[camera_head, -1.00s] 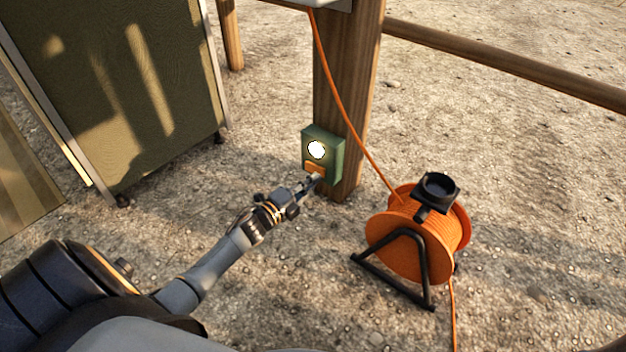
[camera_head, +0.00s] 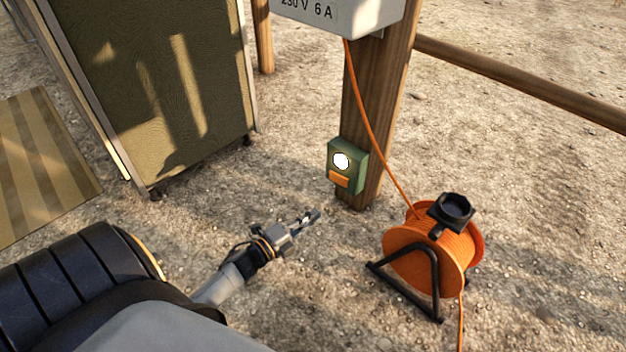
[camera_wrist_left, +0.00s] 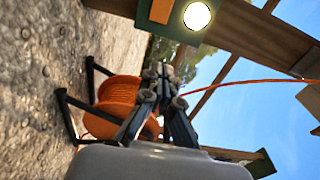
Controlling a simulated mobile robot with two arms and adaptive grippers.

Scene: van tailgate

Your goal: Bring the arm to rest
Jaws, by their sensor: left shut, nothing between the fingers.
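My left gripper (camera_head: 312,217) is shut and empty, held in the air over the gravel in the head view. It is apart from the green box (camera_head: 359,166) on the wooden post, to the box's lower left. The box has a glowing white round lamp (camera_head: 341,161) and an orange button or flap (camera_head: 339,179). In the left wrist view my left gripper's fingers (camera_wrist_left: 160,72) are together with nothing between them. The green box (camera_wrist_left: 150,27) and its lit lamp (camera_wrist_left: 197,16) show at the top there. My right gripper is not in view.
An orange cable reel (camera_head: 419,260) on a black stand sits right of my gripper, its cable running up the wooden post (camera_head: 377,100). A grey supply box (camera_head: 340,14) is on the post. A tall dark panel (camera_head: 160,80) stands at the left. Open gravel lies between.

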